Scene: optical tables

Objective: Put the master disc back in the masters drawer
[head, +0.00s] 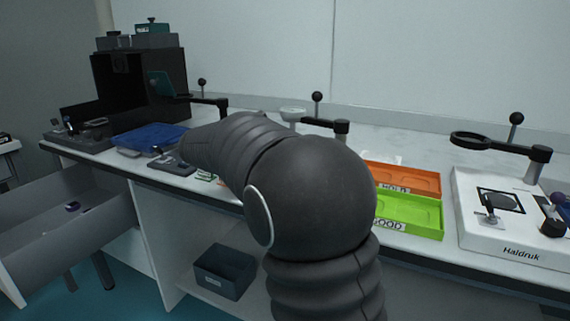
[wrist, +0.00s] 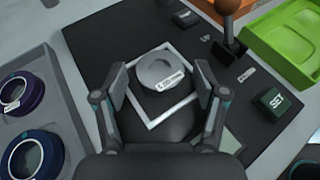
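A round grey disc (wrist: 160,71) with a small white label, likely the master disc, lies inside a white square outline on a dark device (wrist: 100,30) in the wrist view. The label text is too small to read. My gripper (wrist: 158,82) is open, with one finger on each side of the disc and gaps between. Whether the fingers are down at disc height is unclear. In the head view, an open grey drawer (head: 28,236) at the left holds a small dark purple item (head: 72,206). Whether it is the masters drawer cannot be read. My arm hides the disc and gripper there.
A grey tray (wrist: 52,118) with purple and blue ring-shaped pieces lies left of the device. A lever (wrist: 229,45) and SET button (wrist: 271,100) stand at its right. Green (head: 408,232) and orange trays and a white Haldruk device (head: 500,243) are farther right on the bench.

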